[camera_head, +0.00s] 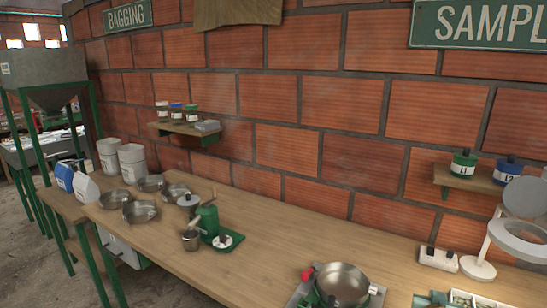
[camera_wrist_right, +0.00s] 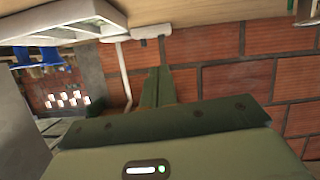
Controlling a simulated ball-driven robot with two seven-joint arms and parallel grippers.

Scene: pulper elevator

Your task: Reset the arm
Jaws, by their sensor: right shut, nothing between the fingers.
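My right gripper (camera_wrist_right: 157,74) shows in the right wrist view as green fingers closed together, with nothing between them. It points toward the brick wall (camera_wrist_right: 235,77) and touches nothing that I can see. The picture looks tilted or turned over, with a wooden surface (camera_wrist_right: 200,12) along its top. I cannot make out either gripper in the head view, and my left gripper is in neither view.
The workbench (camera_head: 250,260) runs along the wall. It holds a pan (camera_head: 342,282) on a burner, a green grinder (camera_head: 208,218), several metal pans, and a round white-framed lamp (camera_head: 480,265). The middle of the bench is clear. Two small shelves (camera_head: 183,129) (camera_head: 468,180) hold jars.

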